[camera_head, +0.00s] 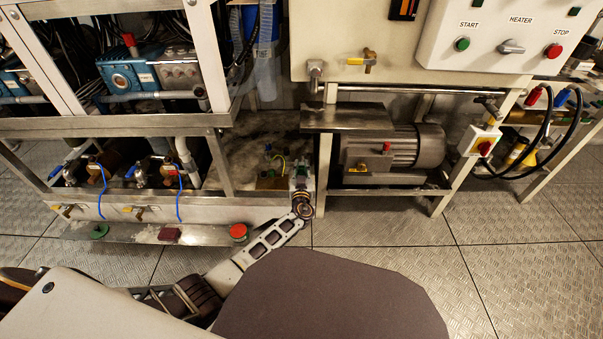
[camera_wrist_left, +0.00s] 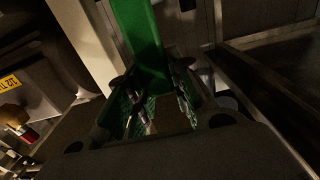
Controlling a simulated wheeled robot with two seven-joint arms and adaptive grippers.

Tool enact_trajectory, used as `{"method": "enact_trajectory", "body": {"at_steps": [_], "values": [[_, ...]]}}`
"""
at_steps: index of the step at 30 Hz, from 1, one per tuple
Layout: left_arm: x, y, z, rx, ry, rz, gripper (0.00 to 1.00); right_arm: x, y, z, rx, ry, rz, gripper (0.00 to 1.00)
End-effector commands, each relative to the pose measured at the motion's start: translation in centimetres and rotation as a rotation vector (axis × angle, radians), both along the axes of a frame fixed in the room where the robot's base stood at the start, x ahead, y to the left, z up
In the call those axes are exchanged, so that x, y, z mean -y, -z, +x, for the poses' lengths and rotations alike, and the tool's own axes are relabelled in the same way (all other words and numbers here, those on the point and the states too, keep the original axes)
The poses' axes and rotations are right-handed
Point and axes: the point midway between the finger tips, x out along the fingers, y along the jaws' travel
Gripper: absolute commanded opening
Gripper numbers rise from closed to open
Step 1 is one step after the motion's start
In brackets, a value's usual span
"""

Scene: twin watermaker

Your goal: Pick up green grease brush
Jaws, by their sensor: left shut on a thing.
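The green grease brush shows in the left wrist view as a broad, flat green piece (camera_wrist_left: 142,35) running up from between the fingers to the top edge. My left gripper (camera_wrist_left: 152,105) is shut on it, with the green piece between its two textured fingers. The brush's far end is out of that view. In the head view my left gripper (camera_head: 300,178) is small, at the right end of the lower frame beside an upright post. The brush is too small to make out clearly there. My right gripper is not in view.
A metal ledge (camera_head: 135,233) in front of the frame carries a green disc (camera_head: 98,231), a dark red block (camera_head: 169,234) and a red disc (camera_head: 239,231). A motor (camera_head: 395,150) stands right of the post. The plated floor (camera_head: 500,245) at right is clear.

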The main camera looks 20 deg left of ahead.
Motion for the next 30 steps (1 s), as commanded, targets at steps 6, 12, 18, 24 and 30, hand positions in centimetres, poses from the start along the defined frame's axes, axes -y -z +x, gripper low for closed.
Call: {"method": "enact_trajectory", "body": {"at_steps": [6,12,18,24,30], "values": [[0.0,-1.2,0.0,0.001,-0.001,-0.001,0.00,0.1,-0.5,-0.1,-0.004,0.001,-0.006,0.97],[0.0,-3.5,0.0,0.003,0.000,-0.002,0.00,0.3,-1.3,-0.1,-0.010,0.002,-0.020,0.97],[0.0,-6.3,0.0,0.002,0.000,-0.002,0.00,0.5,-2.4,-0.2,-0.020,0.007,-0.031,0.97],[0.0,-8.6,0.0,0.002,0.000,-0.002,0.00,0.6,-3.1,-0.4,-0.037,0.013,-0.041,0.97],[0.0,-9.8,0.0,0.001,0.000,-0.001,0.00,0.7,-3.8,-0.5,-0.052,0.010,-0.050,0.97]]}}
